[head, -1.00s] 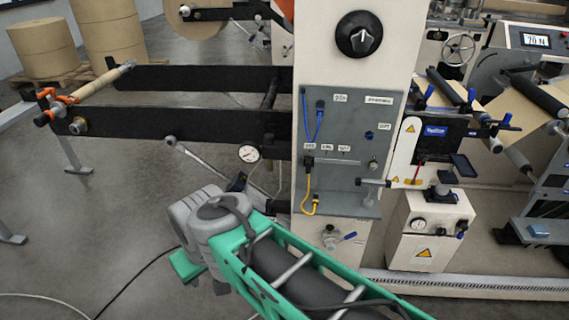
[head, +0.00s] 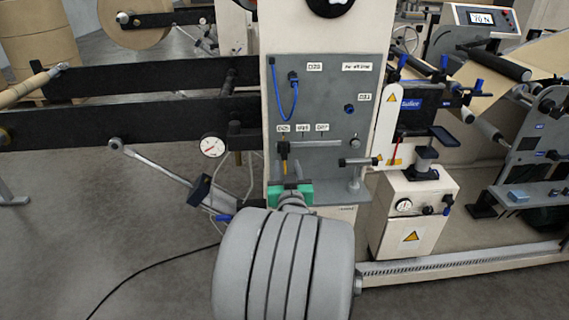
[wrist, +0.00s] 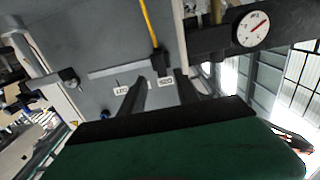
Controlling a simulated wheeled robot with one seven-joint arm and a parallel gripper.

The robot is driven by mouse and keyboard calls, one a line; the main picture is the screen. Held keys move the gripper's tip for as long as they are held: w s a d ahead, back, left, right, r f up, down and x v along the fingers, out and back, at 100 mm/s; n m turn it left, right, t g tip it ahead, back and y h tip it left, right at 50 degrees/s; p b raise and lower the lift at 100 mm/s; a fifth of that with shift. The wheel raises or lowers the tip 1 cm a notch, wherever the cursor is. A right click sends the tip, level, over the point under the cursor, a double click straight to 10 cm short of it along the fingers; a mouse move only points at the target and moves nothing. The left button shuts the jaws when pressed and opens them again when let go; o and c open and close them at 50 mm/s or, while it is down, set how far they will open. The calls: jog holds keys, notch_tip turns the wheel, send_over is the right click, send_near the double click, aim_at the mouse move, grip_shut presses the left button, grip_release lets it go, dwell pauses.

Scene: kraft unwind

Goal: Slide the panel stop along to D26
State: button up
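The grey panel (head: 335,95) stands on the cream machine column. A short horizontal rail (head: 310,143) crosses it under a row of small labels, which are too blurred to read surely. A black piece (head: 284,148) with a yellow cable below it sits at the rail's left end; I cannot tell surely whether it is the panel stop. In the wrist view, where the panel appears upside down, the black piece (wrist: 160,62) is ahead of my gripper (wrist: 160,80). Its two dark fingers are apart and nothing shows gripped between them. In the head view my arm hides most of the gripper.
A blue cable (head: 284,105) hangs on the panel's upper left. A round gauge (head: 212,146) and a slanted bar (head: 165,172) are to the left. A cream cabinet (head: 412,215) stands to the right.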

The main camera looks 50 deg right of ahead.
aim_at(285, 153)
jog(key=x, duration=0.7)
jog(key=shift+w+r+p, duration=0.1)
jog(key=shift+w+p, duration=0.05)
jog(key=shift+p, duration=0.25)
grip_shut()
dwell(0.8)
